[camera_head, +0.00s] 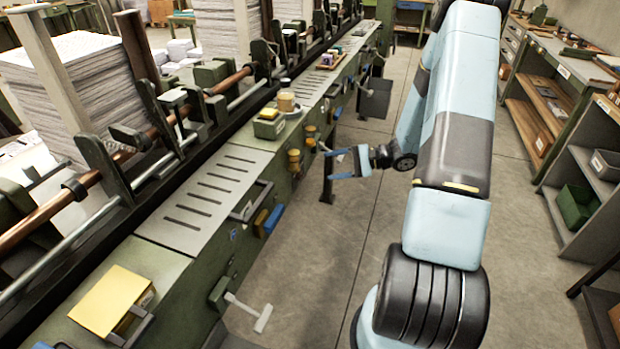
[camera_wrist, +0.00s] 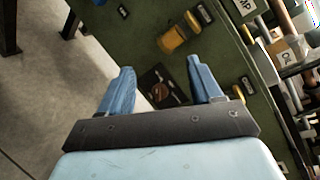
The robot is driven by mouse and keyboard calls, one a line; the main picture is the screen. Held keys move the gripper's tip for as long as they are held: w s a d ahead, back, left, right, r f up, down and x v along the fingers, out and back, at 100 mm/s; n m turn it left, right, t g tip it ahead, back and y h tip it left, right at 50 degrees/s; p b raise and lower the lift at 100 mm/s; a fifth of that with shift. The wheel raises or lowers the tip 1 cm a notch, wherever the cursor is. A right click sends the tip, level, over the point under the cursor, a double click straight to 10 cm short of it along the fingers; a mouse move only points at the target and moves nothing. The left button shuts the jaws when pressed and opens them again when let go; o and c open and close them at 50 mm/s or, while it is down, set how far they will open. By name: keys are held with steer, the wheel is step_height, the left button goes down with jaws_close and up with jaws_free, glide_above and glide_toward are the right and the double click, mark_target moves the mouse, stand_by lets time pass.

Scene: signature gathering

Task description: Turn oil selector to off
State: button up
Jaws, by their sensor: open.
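My gripper (camera_head: 334,163) is open and empty beside the green machine's side face, to the right of its yellow knobs (camera_head: 294,160). In the wrist view, my gripper (camera_wrist: 160,78) has its two blue fingers apart. Between them shows a small dark plate (camera_wrist: 157,82) with a round brownish part, on the green panel. It looks like a selector, but its label and setting are too small to read. A yellow knob (camera_wrist: 173,42) sits just beyond the fingers. I cannot tell whether either finger touches the panel.
The long green machine (camera_head: 222,262) carries a cup (camera_head: 285,101) and a green box (camera_head: 268,124) on its top. A T-shaped handle (camera_head: 252,313) sticks out from its near side. Shelves (camera_head: 590,165) stand at the right. The floor (camera_head: 345,255) between is clear.

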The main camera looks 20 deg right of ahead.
mark_target(305, 176)
steer(key=w+d+f+m+t, duration=0.2)
steer(key=d+f+m+t, duration=0.35)
steer(key=f, duration=0.55)
steer(key=shift+t+h, duration=0.3)
steer(key=shift+t, duration=0.05)
steer(key=x, duration=1.3)
steer(key=shift+w+a+f, duration=0.15)
steer(key=shift+a+f, duration=0.1)
steer(key=shift+a, duration=0.1)
steer(key=shift+c, duration=0.2)
steer(key=c, duration=0.9)
steer(key=shift+d, duration=0.25)
steer(key=shift+c, duration=0.4)
steer(key=shift+a, duration=0.15)
